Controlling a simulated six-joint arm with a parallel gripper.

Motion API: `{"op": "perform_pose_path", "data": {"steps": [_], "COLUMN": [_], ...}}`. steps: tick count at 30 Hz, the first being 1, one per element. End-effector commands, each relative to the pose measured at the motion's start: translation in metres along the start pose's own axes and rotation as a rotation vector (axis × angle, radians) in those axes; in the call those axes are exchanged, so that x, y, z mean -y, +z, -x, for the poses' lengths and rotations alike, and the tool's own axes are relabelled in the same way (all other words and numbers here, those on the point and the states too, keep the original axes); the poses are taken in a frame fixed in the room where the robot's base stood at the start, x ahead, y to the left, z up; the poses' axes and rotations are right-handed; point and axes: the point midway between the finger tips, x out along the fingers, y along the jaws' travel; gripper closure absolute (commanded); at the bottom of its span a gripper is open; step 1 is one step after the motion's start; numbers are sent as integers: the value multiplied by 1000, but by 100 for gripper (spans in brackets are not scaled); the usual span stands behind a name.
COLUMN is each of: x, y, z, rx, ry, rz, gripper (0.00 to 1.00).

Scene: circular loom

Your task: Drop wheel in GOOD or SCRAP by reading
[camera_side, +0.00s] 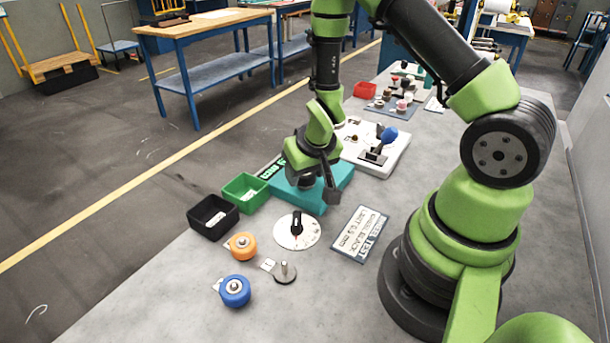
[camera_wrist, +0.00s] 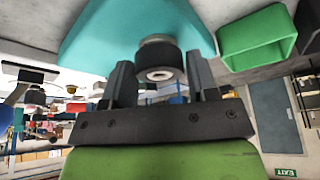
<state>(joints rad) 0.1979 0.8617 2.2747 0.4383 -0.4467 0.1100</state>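A black wheel (camera_wrist: 160,60) with a pale metal hub sits between my gripper's two dark fingers (camera_wrist: 160,82) in the wrist view, one finger on each side with hardly any gap. In the side view my gripper (camera_side: 318,188) points down over the teal block (camera_side: 320,203), partly hiding it. I cannot tell whether the fingers touch the wheel. A green bin (camera_side: 245,193) and a black bin (camera_side: 213,216) stand left of the block, each with a white label inside. A white dial (camera_side: 310,237) with a black knob lies in front. A printed test card (camera_side: 360,233) lies to its right.
An orange wheel (camera_side: 242,246) and a blue wheel (camera_side: 235,291) lie at the front left, beside a short post on a round base (camera_side: 285,274). A white plate (camera_side: 398,155) carries a blue-handled device behind my gripper.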

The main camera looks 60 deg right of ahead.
Motion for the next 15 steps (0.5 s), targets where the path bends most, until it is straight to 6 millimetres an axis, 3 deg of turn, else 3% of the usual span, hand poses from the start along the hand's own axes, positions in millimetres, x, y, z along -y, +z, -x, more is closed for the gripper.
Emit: {"op": "perform_pose_path", "data": {"steps": [1, 4, 6, 15], "x": [0, 0, 0, 0], "y": [0, 0, 0, -2], "z": [0, 0, 0, 5], "rx": [0, 0, 0, 0], "ry": [0, 0, 0, 0], "rz": [0, 0, 0, -1], "gripper": [58, 81, 86, 86]}}
